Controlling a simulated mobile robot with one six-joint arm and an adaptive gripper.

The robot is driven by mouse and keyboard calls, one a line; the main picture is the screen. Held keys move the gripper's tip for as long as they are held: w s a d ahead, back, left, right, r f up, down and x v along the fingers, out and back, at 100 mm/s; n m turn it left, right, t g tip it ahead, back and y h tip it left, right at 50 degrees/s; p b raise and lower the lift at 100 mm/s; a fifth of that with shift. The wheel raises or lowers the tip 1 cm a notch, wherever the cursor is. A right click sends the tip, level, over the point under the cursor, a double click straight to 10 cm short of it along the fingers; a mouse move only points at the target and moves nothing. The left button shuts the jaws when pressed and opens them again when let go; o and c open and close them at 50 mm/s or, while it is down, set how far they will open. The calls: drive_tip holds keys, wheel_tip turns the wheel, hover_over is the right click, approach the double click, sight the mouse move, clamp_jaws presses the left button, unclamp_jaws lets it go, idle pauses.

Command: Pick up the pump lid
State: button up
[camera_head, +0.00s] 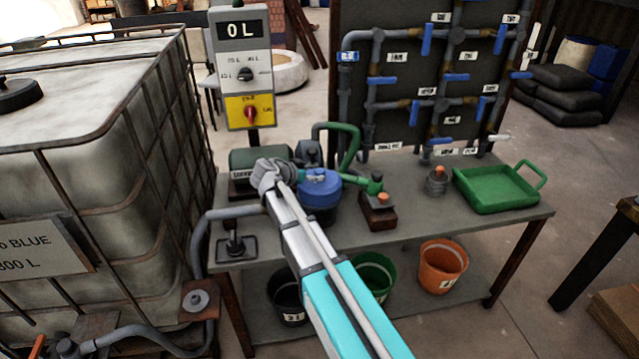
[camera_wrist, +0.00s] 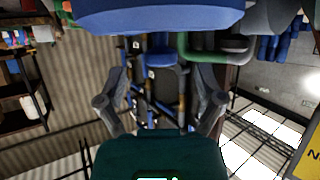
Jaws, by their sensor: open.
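A green hose (camera_head: 350,140) and green valve fitting (camera_head: 376,184) stand beside the pump. A green tray (camera_head: 500,188) is at the bench's right. A pipe panel (camera_head: 430,75) rises behind, a control box (camera_head: 241,65) back left. A caged tank (camera_head: 90,170) is close left.

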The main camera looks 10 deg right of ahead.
sight(316, 174)
drive_tip(key=shift+b+x, duration=0.7)
drive_tip(key=shift+x, duration=1.25)
clamp_jaws()
